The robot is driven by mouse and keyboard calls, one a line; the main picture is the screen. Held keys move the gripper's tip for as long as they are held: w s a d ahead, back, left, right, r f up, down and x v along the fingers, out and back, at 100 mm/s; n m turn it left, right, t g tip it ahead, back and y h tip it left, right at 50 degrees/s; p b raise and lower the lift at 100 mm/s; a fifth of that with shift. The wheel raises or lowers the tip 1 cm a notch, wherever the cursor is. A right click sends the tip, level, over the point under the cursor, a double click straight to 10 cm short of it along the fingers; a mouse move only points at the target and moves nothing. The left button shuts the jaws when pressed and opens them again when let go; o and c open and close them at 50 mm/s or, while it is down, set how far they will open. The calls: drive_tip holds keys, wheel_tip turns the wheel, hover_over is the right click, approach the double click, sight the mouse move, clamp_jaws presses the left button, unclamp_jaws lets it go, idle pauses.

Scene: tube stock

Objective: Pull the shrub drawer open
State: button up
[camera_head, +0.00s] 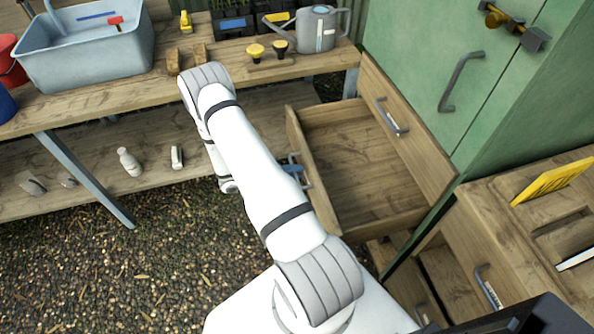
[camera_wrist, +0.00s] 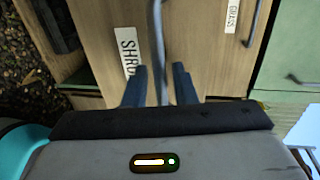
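The shrub drawer (camera_head: 365,165) stands pulled out from its cabinet in the head view, and its wooden inside looks empty. In the wrist view its front (camera_wrist: 105,30) bears a white label (camera_wrist: 128,50) reading "SHRU", partly covered by a finger. Its grey bar handle (camera_wrist: 158,35) runs between the two fingers of my gripper (camera_wrist: 160,75). The fingers stand apart on either side of the bar, with a narrow gap showing at each side. In the head view my gripper (camera_head: 293,170) is at the drawer front, mostly hidden behind my arm.
A closed drawer front with a handle (camera_head: 391,117) lies beside the open drawer; the wrist view shows a "GRASS" label (camera_wrist: 232,15). Green cabinet doors (camera_head: 440,60) stand behind. A bench (camera_head: 90,105) holds a tub (camera_head: 85,60) and watering can (camera_head: 316,30). Gravel ground (camera_head: 130,270) is free at left.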

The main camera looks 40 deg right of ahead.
drive_tip(key=v, duration=0.7)
drive_tip(key=shift+a+b, duration=0.4)
drive_tip(key=shift+b, duration=0.05)
drive_tip(key=shift+w+r, duration=0.1)
drive_tip(key=s+a+r+m+y, duration=0.2)
drive_tip(key=a+r+m+y, duration=0.15)
drive_tip(key=r+m, duration=0.55)
drive_tip(key=s+a+r+m+y, duration=0.15)
drive_tip(key=r+m+y, duration=0.35)
drive_tip(key=r, duration=0.6)
drive_tip(key=s+a+r+m+t+y, duration=0.3)
drive_tip(key=s+a+r+m+t, duration=0.1)
drive_tip(key=r+m, duration=0.4)
drive_tip(key=s+a+r+m+t+y+p, duration=0.1)
drive_tip(key=s+a+r+m+t+y, duration=0.2)
drive_tip(key=s+a+r+m, duration=0.4)
drive_tip(key=shift+a+r+m+t+p, duration=0.35)
drive_tip(key=shift+m+t, duration=0.55)
drive_tip(key=shift+m, duration=0.3)
drive_tip(key=shift+d, duration=0.15)
